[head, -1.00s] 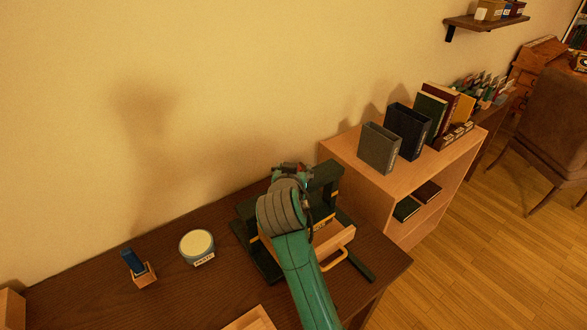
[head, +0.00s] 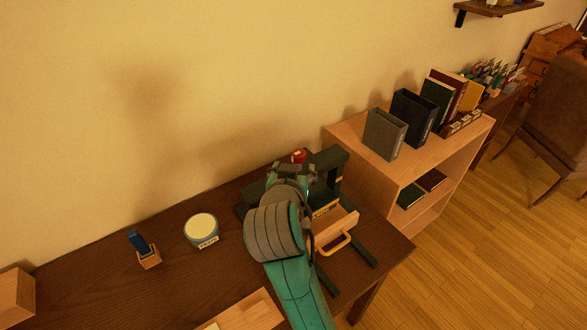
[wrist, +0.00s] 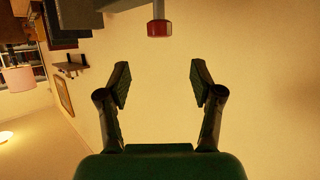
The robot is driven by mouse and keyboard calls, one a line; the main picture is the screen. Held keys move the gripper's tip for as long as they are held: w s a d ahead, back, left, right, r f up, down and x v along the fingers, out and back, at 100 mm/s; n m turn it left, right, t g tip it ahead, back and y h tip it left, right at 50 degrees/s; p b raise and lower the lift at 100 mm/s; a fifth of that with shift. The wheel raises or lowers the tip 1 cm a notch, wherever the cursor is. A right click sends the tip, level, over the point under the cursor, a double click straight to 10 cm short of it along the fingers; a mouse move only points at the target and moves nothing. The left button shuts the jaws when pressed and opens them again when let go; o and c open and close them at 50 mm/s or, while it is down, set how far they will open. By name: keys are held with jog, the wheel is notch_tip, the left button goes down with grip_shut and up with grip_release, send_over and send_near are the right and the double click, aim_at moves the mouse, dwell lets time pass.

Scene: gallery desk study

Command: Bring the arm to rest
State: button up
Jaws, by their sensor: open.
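My gripper (wrist: 158,82) is open in the wrist view, with nothing between its two fingers. Beyond the fingertips, at the top of that view, is a red knob (wrist: 159,29) on a grey rod, apart from the fingers. In the head view my green and grey arm reaches over the dark desk (head: 105,270) to a dark green frame (head: 329,170) with a wooden drawer (head: 335,226). The drawer has a yellow handle and stands pulled out. A red knob (head: 299,156) shows behind my wrist. My fingers are hidden in the head view.
A round labelled tub (head: 201,228) and a small wooden holder with a blue item (head: 144,248) stand on the desk to the left. A wooden shelf unit (head: 362,152) with binders and books stands at the right. Wall lies behind the desk.

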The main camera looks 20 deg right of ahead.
jog(key=shift+f, duration=0.1)
jog(key=s+d+f+n+y, duration=0.1)
jog(key=s+f+n, duration=0.1)
jog(key=s+f, duration=0.4)
jog(key=s+d+f+n+t+y, duration=0.1)
jog(key=s+f, duration=0.5)
jog(key=f, duration=0.1)
jog(key=s+d+f+n+y, duration=0.1)
jog(key=s+f+n+y, duration=0.1)
jog(key=s+f, duration=0.4)
jog(key=shift+f+n, duration=0.3)
jog(key=shift+f, duration=0.3)
jog(key=s+r, duration=0.1)
jog(key=s, duration=1.1)
jog(key=s+d+r+m+t+y, duration=0.1)
jog(key=s+r, duration=0.1)
jog(key=s, duration=1.1)
jog(key=shift+s+d, duration=0.25)
jog(key=shift+s, duration=0.05)
